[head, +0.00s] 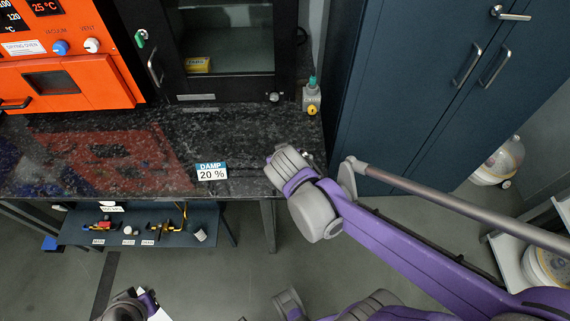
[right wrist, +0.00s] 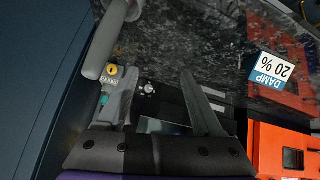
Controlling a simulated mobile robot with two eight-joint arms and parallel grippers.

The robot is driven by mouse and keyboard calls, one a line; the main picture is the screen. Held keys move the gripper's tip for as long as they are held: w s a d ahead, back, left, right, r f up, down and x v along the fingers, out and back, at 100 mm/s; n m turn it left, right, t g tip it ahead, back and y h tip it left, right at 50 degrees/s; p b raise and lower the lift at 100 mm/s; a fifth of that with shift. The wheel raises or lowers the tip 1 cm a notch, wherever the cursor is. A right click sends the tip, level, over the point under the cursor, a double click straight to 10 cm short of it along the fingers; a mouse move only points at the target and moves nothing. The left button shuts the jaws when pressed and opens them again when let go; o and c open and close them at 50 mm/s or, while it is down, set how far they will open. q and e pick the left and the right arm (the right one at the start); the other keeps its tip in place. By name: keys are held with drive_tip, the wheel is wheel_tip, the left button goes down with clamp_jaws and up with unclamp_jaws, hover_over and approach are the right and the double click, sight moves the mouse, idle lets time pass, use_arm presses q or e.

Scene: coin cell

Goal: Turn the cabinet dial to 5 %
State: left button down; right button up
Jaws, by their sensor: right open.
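The black cabinet (head: 284,75) with a glass door stands at the back of the counter. Its small silver dial (head: 274,97) is at the lower right of its front; the pointer setting is too small to read. In the right wrist view the dial (right wrist: 148,88) shows between my open fingers, beyond the tips. My right gripper (head: 303,156) is over the counter's right front edge, apart from the dial; its fingers also show in the right wrist view (right wrist: 160,80). My left gripper (head: 145,300) is low at the bottom left, its jaws unclear.
A card reading "DAMP 20 %" (head: 211,172) stands at the counter's front edge (head: 150,190). An orange oven (head: 100,75) is left; a blue locker (head: 420,90) is right.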

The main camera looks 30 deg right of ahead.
drive_tip(key=shift+s+a+f+n+g+y, duration=0.1)
drive_tip(key=shift+s+a, duration=0.15)
drive_tip(key=shift+s, duration=0.25)
drive_tip(key=shift+s+a+r+n+g+y, duration=0.1)
drive_tip(key=shift+s+a, duration=0.2)
drive_tip(key=shift+s, duration=0.15)
drive_tip(key=shift+s+a+f+n+g+y, duration=0.1)
drive_tip(key=shift+s+a, duration=0.15)
drive_tip(key=shift+s, duration=0.25)
drive_tip(key=s+a+r+n+g+y+p, duration=0.1)
drive_tip(key=s+a+r+n+y+p, duration=0.1)
drive_tip(key=s+a, duration=0.4)
drive_tip(key=s+y+p, duration=0.1)
drive_tip(key=s+p, duration=0.1)
drive_tip(key=s, duration=0.1)
drive_tip(key=shift+s+a+r+n, duration=0.15)
drive_tip(key=shift+a+r+n, duration=0.15)
drive_tip(key=shift+r, duration=0.1)
